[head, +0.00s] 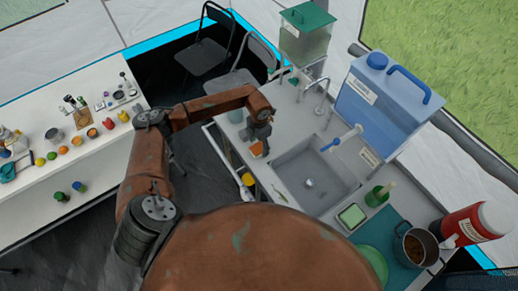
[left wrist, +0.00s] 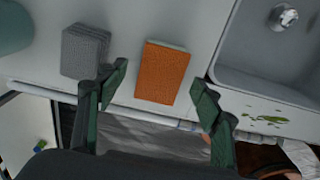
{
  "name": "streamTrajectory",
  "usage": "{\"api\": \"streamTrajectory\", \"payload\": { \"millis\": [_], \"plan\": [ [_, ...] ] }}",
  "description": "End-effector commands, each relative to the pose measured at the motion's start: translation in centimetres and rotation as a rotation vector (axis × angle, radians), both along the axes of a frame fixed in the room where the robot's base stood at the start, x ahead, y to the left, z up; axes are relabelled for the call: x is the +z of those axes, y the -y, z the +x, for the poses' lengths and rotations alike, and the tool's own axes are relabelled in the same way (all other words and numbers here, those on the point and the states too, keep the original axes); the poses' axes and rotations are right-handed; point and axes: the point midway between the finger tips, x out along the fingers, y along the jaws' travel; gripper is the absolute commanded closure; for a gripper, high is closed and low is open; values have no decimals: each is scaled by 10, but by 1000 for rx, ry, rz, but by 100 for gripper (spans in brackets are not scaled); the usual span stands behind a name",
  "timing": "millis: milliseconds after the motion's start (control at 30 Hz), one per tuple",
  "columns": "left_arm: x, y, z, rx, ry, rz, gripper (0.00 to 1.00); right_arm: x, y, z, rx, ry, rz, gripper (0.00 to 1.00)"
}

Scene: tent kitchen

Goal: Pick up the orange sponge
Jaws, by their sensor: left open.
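The orange sponge (head: 257,149) lies on the grey counter just left of the sink. It also shows in the left wrist view (left wrist: 163,73) as an orange block with a pale green edge at its far side. My left gripper (head: 261,137) is over the counter close to the sponge. In the left wrist view its two green fingers (left wrist: 159,80) are open and apart, one to each side of the sponge in the picture, with nothing held between them. I cannot tell the exact height of the fingertips over it. My right gripper is not in view.
A grey pad stack (left wrist: 84,50) lies left of the sponge, with a teal cup (left wrist: 12,27) farther left. The sink (head: 312,178) is to the right. The counter's front edge is close to the sponge. A blue water container (head: 383,103) stands behind the sink.

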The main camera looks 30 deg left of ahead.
Motion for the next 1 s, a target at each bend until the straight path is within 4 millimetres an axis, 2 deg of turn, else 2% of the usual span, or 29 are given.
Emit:
{"api": "streamTrajectory", "payload": {
  "millis": [133,367,833,900,1000],
  "plan": [
    [-19,0,-1,1,-1,-1,40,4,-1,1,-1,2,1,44],
    [-23,0,0,-1,0,-1,40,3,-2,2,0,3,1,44],
    [-22,0,0,0,0,-1,72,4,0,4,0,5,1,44],
    [-22,0,0,0,0,-1,75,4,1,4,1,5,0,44],
    [-22,0,0,0,0,-1,75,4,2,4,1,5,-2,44]
  ]
}}
